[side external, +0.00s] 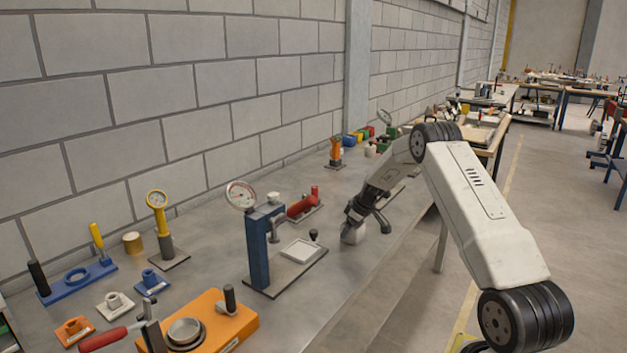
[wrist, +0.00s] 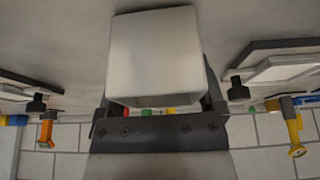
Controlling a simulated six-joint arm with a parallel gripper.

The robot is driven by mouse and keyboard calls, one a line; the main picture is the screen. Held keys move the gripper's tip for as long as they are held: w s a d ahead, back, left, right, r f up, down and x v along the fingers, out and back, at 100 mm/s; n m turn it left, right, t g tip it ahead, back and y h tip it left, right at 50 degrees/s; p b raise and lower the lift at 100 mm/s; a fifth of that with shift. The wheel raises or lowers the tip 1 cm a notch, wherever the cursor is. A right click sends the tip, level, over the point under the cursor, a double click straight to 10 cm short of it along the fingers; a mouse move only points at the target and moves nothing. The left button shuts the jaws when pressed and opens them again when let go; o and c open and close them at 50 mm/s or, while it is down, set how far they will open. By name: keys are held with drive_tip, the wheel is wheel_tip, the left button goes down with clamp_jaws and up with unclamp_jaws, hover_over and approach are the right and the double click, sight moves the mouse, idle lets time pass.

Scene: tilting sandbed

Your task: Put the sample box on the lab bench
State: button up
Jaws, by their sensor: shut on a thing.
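In the wrist view the sample box (wrist: 153,58) is a plain pale box filling the space between the fingers. My gripper (side external: 366,216) is shut on it, pointing down over the grey lab bench (side external: 208,264). In the wrist view my gripper (wrist: 158,104) has one finger on each side of the box. The box is low, at or just above the bench top; I cannot tell whether it touches. The fingers partly hide it in the side view.
A blue gauge press (side external: 258,250) with a pale plate stands left of the box, with a red tool (side external: 303,205) behind it. A yellow gauge stand (side external: 160,225) and an orange fixture (side external: 205,325) are farther left. Bare bench surrounds the box.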

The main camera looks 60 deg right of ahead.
drive_tip(key=o, duration=1.2)
drive_tip(key=shift+f, duration=0.1)
drive_tip(key=shift+v, duration=6.15)
